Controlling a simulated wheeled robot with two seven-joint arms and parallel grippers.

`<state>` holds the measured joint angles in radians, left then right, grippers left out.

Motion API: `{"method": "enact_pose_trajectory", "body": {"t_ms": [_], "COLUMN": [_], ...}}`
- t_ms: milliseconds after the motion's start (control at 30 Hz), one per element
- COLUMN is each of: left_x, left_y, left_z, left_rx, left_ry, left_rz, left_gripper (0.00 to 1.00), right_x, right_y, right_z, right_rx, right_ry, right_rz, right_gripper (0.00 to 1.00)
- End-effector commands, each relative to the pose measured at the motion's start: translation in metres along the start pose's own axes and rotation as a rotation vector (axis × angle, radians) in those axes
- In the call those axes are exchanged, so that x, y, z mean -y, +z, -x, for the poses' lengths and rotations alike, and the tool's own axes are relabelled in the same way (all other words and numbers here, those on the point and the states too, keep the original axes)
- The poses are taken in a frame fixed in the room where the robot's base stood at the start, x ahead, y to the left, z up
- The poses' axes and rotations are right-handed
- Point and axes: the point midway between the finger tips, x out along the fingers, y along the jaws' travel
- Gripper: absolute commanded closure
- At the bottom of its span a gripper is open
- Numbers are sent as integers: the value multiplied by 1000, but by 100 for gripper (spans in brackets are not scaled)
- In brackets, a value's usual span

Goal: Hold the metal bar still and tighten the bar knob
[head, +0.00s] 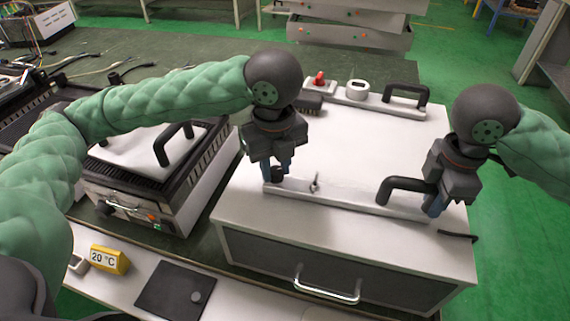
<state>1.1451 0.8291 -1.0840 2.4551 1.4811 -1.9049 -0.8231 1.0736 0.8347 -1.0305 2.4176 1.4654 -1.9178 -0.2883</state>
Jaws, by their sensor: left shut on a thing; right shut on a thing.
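A metal bar (345,203) lies along the near edge of the white-topped unit, with a black handle (405,187) near its right end and a small metal stud (315,183) towards its left. The bar knob (278,173) is a small dark piece at the bar's left end, mostly hidden by my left gripper. My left gripper (279,170) points down and is shut on this knob. My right gripper (434,206) points down at the bar's right end, beside the handle, and is shut on the bar; the contact is partly hidden.
A second bar at the back holds a red knob (319,78), a white round part (357,90) and a black handle (408,96). A grill-like appliance (150,185) stands to the left. A yellow 20 °C block (109,260) sits front left. The white top (370,145) is clear between the bars.

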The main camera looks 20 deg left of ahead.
Motion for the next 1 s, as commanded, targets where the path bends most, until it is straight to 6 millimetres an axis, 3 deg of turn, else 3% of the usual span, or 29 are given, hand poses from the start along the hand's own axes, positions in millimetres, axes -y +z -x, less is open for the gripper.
{"method": "enact_pose_trajectory", "body": {"t_ms": [500,1000], "left_x": [0,0], "left_y": [0,0], "left_z": [0,0], "left_rx": [1,0], "left_ry": [-6,-10], "left_rz": [-372,-466], "left_gripper": [95,95], "right_x": [0,0], "right_y": [0,-1], "right_z": [0,0], "right_rx": [1,-1], "right_ry": [-1,0], "right_rz": [0,2], "right_gripper": [100,100]}}
